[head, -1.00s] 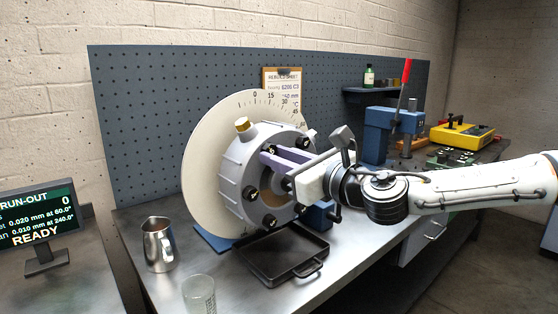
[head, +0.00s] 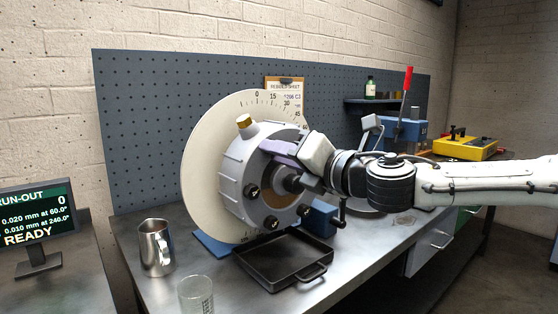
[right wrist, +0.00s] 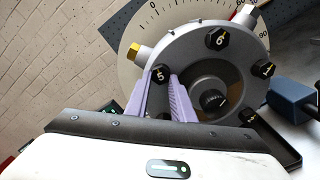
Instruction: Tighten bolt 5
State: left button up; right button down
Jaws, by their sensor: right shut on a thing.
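The rotor housing (head: 232,178) is a grey ribbed drum with a brass plug (head: 243,121), mounted before a white dial disc (head: 203,160). In the right wrist view, bolt 5 (right wrist: 159,74) is a dark hex head marked 5. My right gripper (right wrist: 163,78) has its purple fingers on either side of this bolt, shut on it at the tips. In the head view my right gripper (head: 268,147) reaches the upper face of the housing and hides bolt 5. Bolt 6 (right wrist: 216,38) shows to the right of it. My left gripper is not in view.
A black tray (head: 252,276) lies before the rotor. A metal jug (head: 156,247) and a glass beaker (head: 196,294) stand at the left front. The run-out screen (head: 36,220) reads READY. A blue press (head: 405,132) and yellow case (head: 466,146) stand behind my right arm.

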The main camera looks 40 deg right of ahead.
jog(key=shift+a+r+m+b, duration=0.15)
jog(key=shift+m+b, duration=0.55)
jog(key=shift+m, duration=1.7)
jog(key=shift+r+m+b, duration=0.15)
jog(key=shift+m+b, duration=0.5)
jog(key=shift+m, duration=1.75)
jog(key=c, duration=1.5)
grip_release()
jog(key=shift+s, duration=0.1)
